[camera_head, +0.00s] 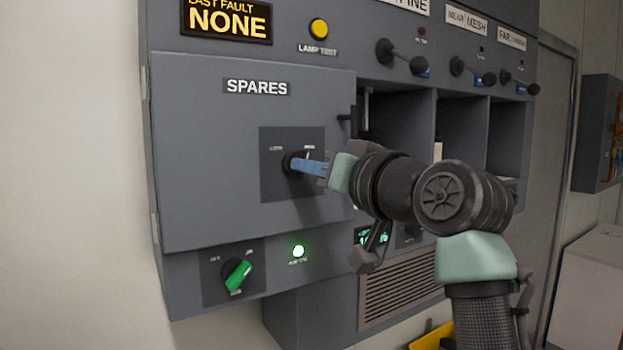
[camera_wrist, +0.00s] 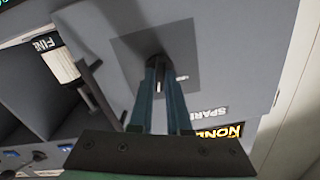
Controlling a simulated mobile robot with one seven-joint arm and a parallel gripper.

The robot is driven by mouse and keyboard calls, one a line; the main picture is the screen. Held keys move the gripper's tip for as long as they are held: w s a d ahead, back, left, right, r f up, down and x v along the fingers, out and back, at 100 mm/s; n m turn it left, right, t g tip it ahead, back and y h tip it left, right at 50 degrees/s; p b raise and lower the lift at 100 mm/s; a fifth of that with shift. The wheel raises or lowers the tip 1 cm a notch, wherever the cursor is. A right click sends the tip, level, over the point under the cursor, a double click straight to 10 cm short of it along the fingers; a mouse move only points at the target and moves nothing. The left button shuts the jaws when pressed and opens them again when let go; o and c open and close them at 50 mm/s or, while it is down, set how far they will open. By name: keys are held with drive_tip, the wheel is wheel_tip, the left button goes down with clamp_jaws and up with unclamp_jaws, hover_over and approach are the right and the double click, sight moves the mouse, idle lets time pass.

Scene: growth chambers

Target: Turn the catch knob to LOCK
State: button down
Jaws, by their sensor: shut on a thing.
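The catch knob (camera_head: 289,161) is a small black knob on a dark square plate (camera_head: 276,187) in the grey SPARES door. Small labels sit above it on both sides, too small to read surely. My gripper (camera_head: 298,165) reaches it from the right, with its blue fingers closed around the knob. In the wrist view the gripper (camera_wrist: 163,72) has both fingers at the dark knob (camera_wrist: 155,52), which they largely hide. The knob's exact angle cannot be told. The SPARES door (camera_head: 200,140) appears flush with the cabinet.
A yellow lamp-test button (camera_head: 319,29) is above. Bare wall (camera_head: 70,170) lies left.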

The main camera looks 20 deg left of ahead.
drive_tip(key=n+b, duration=0.4)
drive_tip(key=n, duration=0.8)
drive_tip(key=shift+w+n, duration=0.1)
drive_tip(key=shift+n, duration=0.2)
idle(0.4)
drive_tip(key=c, duration=0.9)
unclamp_jaws()
drive_tip(key=shift+o, duration=0.2)
drive_tip(key=shift+d, duration=0.1)
drive_tip(key=b+v, duration=0.4)
drive_tip(key=v, duration=0.9)
drive_tip(key=shift+b, duration=0.4)
